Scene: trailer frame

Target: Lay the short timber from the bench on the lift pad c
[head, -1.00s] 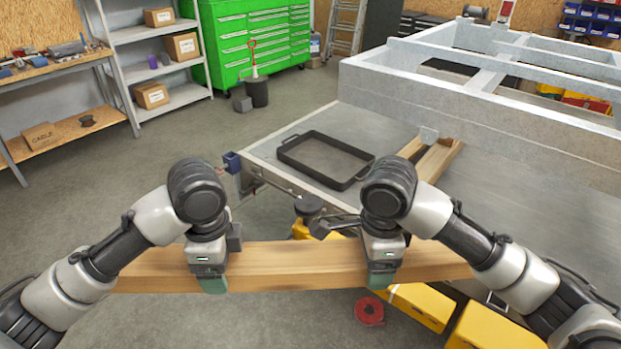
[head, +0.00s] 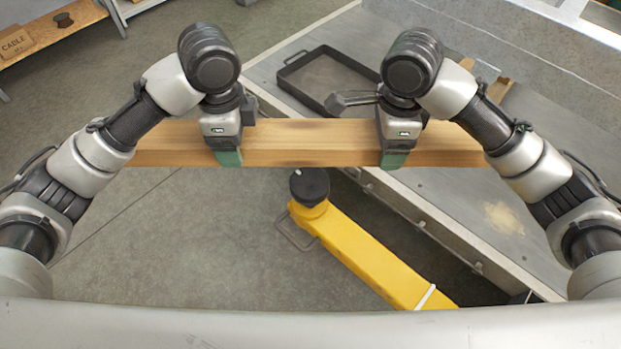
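The short timber (head: 312,143) is a long light-brown beam, held level across the view. My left gripper (head: 229,157) is shut on it left of its middle, and my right gripper (head: 393,158) is shut on it to the right. Both have green fingertips against its near face. A round black lift pad (head: 309,186) tops the end of a yellow lift arm (head: 375,258). In the picture the pad lies just below the timber, between my grippers; the height gap is hard to judge. No letter shows on the pad. My arms cover parts of the timber near its ends.
A grey bench top (head: 440,200) with a black-rimmed tray (head: 330,72) lies beyond and to the right. A pale steel frame (head: 560,50) stands at the upper right. Open floor (head: 200,240) lies at the left and front.

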